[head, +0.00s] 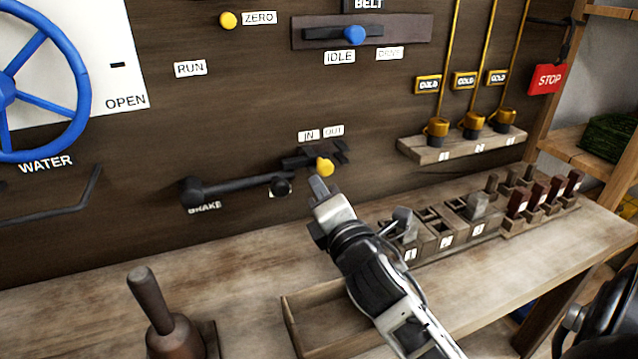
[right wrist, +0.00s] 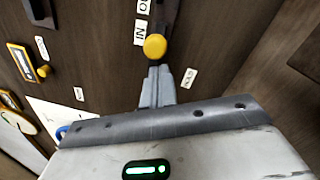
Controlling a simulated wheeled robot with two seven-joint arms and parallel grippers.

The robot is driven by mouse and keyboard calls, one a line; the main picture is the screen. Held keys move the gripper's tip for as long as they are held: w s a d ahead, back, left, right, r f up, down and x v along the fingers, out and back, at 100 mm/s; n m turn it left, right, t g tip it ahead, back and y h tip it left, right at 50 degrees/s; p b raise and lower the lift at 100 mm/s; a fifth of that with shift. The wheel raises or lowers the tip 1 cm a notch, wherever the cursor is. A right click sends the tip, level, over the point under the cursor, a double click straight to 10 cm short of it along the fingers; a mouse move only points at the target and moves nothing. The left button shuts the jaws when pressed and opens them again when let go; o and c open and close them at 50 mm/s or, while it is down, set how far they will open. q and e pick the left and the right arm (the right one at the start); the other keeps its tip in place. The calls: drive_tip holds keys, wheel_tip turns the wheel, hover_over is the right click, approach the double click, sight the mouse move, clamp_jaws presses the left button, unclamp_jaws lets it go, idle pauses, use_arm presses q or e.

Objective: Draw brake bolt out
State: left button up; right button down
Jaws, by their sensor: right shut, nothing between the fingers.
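The brake bolt's yellow knob (head: 325,167) sits on a black bracket (head: 300,159) on the dark board, below the IN and OUT labels; I cannot tell which position it is at. The black brake lever (head: 235,187) lies nearly level to its left, its right end close to the bracket. My right gripper (head: 318,187) is shut and empty, its fingertips just below the knob. In the right wrist view the knob (right wrist: 155,46) stands just beyond the closed fingertips (right wrist: 156,82); I cannot tell whether they touch. My left gripper is out of view.
A wooden bench (head: 245,253) runs below the board. A blue wheel (head: 40,80) is at left.

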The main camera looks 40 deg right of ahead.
drive_tip(key=shift+w+d, duration=0.1)
drive_tip(key=shift+w, duration=0.25)
